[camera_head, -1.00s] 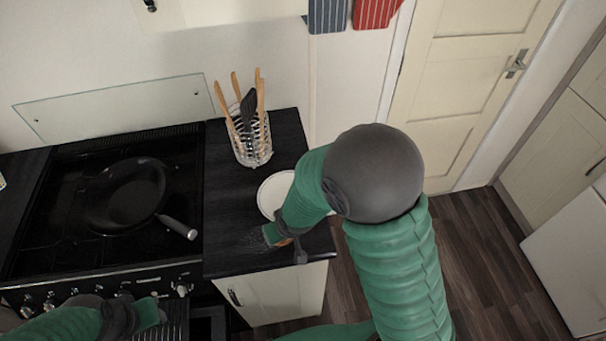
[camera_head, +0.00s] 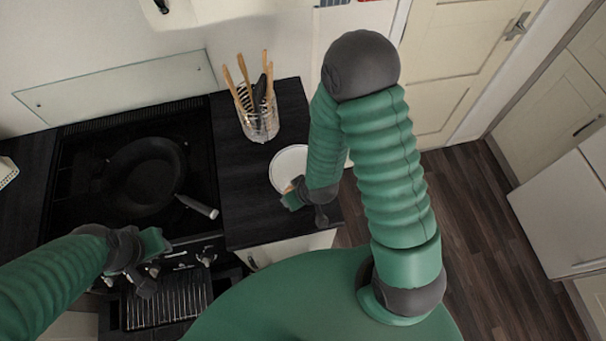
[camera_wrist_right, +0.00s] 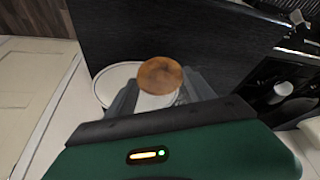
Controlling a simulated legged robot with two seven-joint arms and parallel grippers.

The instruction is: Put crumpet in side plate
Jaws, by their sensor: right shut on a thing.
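The crumpet (camera_wrist_right: 160,74), round and golden brown, sits between the fingers of my right gripper (camera_wrist_right: 160,95) in the right wrist view. The gripper is shut on it. In the head view only a small orange bit of the crumpet shows beside my right gripper (camera_head: 291,191). The white side plate (camera_head: 289,161) lies on the black counter, partly covered by my right gripper and forearm. In the wrist view the plate (camera_wrist_right: 107,77) shows left of and partly behind the crumpet; I cannot tell whether they touch. My left gripper (camera_head: 150,262) hangs before the cooker, its fingers not clear.
A wire holder (camera_head: 260,126) with wooden-handled utensils stands behind the plate. A black frying pan (camera_head: 147,175) is on the hob to the left, its handle towards the counter (camera_head: 245,205). The counter's front edge is close to my right gripper.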

